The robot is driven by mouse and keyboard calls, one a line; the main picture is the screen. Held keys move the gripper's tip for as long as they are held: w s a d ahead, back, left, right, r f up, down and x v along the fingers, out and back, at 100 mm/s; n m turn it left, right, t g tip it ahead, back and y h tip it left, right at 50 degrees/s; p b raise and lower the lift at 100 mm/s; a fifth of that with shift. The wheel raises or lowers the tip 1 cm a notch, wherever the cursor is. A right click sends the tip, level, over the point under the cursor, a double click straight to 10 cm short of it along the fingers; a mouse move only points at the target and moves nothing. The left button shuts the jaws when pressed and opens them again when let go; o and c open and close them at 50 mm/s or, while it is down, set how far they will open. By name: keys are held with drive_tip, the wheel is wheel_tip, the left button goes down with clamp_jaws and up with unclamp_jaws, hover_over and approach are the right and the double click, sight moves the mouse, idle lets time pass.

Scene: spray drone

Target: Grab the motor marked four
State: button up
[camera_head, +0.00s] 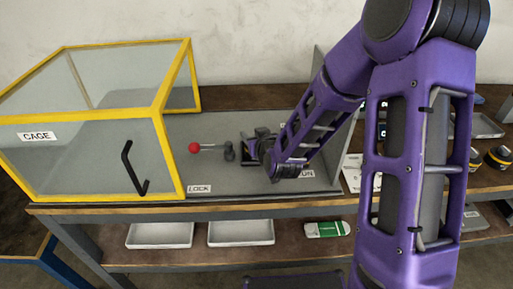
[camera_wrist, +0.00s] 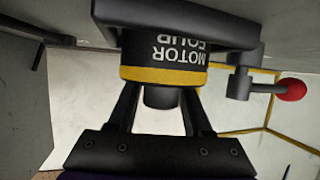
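The motor marked four (camera_wrist: 163,60) is a black cylinder with a yellow band and upside-down white lettering in the wrist view. A narrower dark stub sticks out below the band. A dark mount (camera_wrist: 225,25) sits against the motor at the top of the view. My gripper (camera_wrist: 160,108) comes from below, its two fingers spread on either side of the stub. The fingertips disappear behind the yellow band, so contact is hidden. In the head view my gripper (camera_head: 266,158) is at the dark fixture on the grey board, and my arm hides much of it.
A red-knobbed lever (camera_head: 195,148), also in the wrist view (camera_wrist: 291,90), is beside the fixture. A yellow-framed cage (camera_head: 168,150) stands left. LOCK (camera_head: 200,188) labels the board's front. White trays (camera_head: 160,235) lie on the lower shelf. Yellow-banded motors (camera_head: 498,157) stand far right.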

drive_tip(key=shift+s+f, duration=0.1)
drive_tip(key=shift+f, duration=0.05)
clamp_jaws()
drive_tip(key=shift+s+f, duration=0.1)
drive_tip(key=shift+f, duration=0.05)
idle(0.7)
